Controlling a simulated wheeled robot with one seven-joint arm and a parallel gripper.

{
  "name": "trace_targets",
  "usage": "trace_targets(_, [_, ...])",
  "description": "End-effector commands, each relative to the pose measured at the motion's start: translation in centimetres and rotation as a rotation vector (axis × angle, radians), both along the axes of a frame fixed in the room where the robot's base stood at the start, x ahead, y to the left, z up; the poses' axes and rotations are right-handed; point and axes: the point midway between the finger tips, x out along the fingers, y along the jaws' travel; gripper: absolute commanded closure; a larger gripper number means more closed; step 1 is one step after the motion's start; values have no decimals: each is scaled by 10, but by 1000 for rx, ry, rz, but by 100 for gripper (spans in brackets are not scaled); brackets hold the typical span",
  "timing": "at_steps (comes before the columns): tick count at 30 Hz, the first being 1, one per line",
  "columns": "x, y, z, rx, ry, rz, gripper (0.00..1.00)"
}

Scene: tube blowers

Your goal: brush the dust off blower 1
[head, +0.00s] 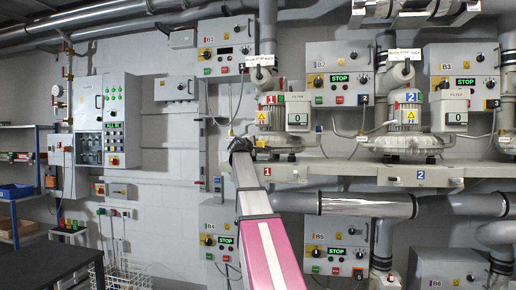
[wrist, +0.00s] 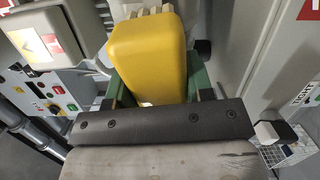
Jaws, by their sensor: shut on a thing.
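Blower 1 (head: 270,125) is a grey machine with a red 1 label, on a grey shelf in the middle of the head view. My gripper (head: 240,145) is at its left edge in the picture; the gap in depth is hard to judge. In the wrist view my gripper (wrist: 157,88) has green fingers shut on a yellow block (wrist: 148,58), which looks like the brush's handle. Pale bristle-like pieces (wrist: 150,12) show at its far end. Whether they touch the blower cannot be told. Dust is too small to make out.
Blower 2 (head: 405,130) stands to the right on the same shelf (head: 340,172). Control box B1 (head: 226,46) is above left of blower 1, and box B4 (head: 222,240) is below. A large pipe (head: 345,205) runs under the shelf. A dark table (head: 50,265) is at lower left.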

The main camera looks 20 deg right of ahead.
Motion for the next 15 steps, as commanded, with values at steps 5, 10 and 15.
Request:
trace_targets(5, [10, 10, 0, -1, -1, 1, 71])
trace_targets(10, [12, 12, 1, -1, -1, 0, 71])
trace_targets(15, [13, 11, 10, -1, -1, -1, 71])
